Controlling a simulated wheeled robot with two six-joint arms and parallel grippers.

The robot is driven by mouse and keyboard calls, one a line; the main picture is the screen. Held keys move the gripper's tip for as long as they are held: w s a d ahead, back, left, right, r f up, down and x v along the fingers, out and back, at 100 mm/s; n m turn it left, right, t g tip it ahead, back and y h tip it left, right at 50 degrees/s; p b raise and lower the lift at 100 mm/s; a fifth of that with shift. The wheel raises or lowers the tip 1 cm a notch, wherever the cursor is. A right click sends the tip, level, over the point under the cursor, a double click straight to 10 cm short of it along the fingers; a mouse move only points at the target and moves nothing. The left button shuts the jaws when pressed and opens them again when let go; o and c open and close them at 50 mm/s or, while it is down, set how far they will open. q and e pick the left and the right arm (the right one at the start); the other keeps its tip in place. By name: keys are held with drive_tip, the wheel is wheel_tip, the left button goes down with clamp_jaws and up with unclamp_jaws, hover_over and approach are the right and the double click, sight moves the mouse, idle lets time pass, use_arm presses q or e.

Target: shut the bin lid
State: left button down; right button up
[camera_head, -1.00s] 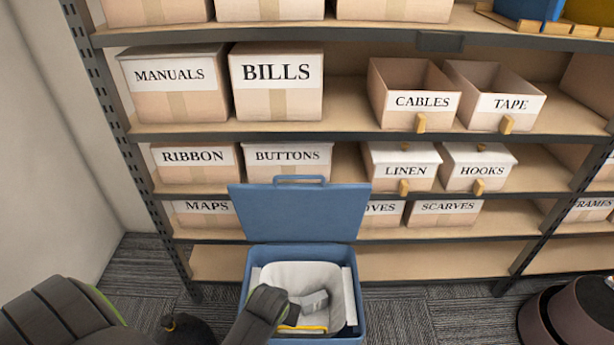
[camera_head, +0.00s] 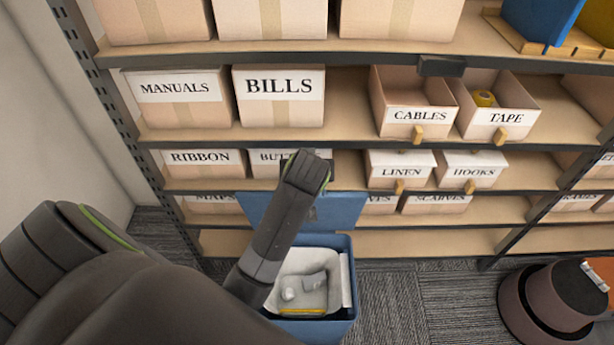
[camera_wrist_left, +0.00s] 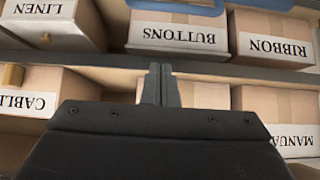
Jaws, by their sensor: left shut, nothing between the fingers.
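The blue bin (camera_head: 346,297) stands on the floor in front of the shelf, with a pale liner inside. Its blue lid (camera_head: 348,209) is open, standing up at the back of the bin. My left arm reaches over the bin, its wrist in front of the lid's upper left part and hiding the handle there. In the left wrist view my left gripper (camera_wrist_left: 161,84) is shut and empty, its fingers apart from the blue lid handle (camera_wrist_left: 178,9) at the top of that view. In the head view the gripper is mostly hidden behind my wrist. My right gripper is not in view.
Shelves with labelled boxes, such as BILLS (camera_head: 279,98) and LINEN (camera_head: 400,170), stand close behind the lid. A dark round container (camera_head: 556,302) is on the floor at right. Bare carpet (camera_head: 400,305) lies between it and the bin.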

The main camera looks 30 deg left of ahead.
use_arm(q)
drive_tip(key=f+p, duration=0.1)
drive_tip(key=f, duration=0.1)
drive_tip(key=w+f, duration=0.1)
drive_tip(key=f, duration=0.2)
drive_tip(key=a+f+p, duration=0.1)
drive_tip(key=f, duration=0.1)
drive_tip(key=shift+w+a+f+p, duration=0.1)
drive_tip(key=shift+w+f+p, duration=0.05)
drive_tip(key=shift+w+p, duration=0.2)
drive_tip(key=shift+f, duration=0.15)
